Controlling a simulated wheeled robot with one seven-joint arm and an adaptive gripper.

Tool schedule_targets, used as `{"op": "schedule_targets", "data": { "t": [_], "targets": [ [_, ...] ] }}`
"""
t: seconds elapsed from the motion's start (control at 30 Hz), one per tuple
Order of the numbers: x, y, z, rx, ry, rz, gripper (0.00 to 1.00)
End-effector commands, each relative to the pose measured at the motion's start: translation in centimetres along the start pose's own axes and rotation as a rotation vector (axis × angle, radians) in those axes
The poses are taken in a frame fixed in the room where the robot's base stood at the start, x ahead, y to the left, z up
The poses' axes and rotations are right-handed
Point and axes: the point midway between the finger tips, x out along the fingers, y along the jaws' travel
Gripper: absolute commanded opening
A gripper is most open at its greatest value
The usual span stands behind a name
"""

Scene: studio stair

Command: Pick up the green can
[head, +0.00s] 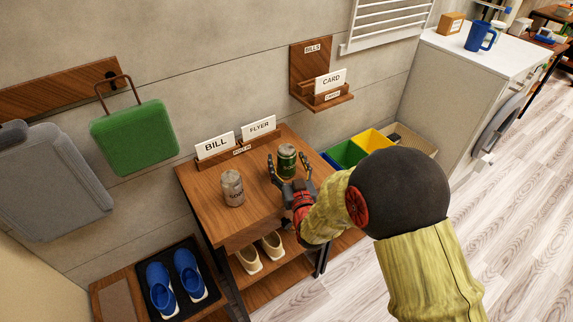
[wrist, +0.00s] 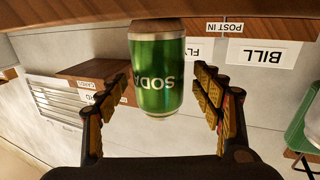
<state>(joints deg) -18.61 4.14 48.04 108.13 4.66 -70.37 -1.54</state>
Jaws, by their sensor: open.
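The green can (head: 287,160) stands upright near the right side of the small wooden table (head: 215,205). My gripper (head: 290,178) is at the can, with its open fingers on either side of it. In the wrist view the green can (wrist: 157,70), marked SODA, appears upside down between the two open fingers of my gripper (wrist: 163,100). Gaps show between the can and both fingers, so it is not gripped. Part of the can's lower body is hidden by the gripper in the head view.
A grey soda can (head: 232,188) stands left of the green can. A post holder with BILL (head: 215,145) and FLYER (head: 259,128) cards is behind. A wall rack (head: 328,98) hangs above right. Green and yellow bins (head: 372,141) stand right of the table.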

Motion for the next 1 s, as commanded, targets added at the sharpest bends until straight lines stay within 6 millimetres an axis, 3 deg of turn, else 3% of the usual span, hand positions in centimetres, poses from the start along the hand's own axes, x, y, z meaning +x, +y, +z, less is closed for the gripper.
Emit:
{"op": "schedule_targets", "data": {
  "t": [0.1,0.3,0.9,1.0],
  "targets": [
    [1.10,0.07,0.05,0.000,0.000,0.001,0.67],
    [1.16,0.07,-0.08,0.000,0.000,0.001,0.67],
    [1.13,0.07,-0.07,0.000,0.000,0.000,0.32],
    [1.14,0.07,-0.08,0.000,0.000,0.000,0.31]
  ]
}}
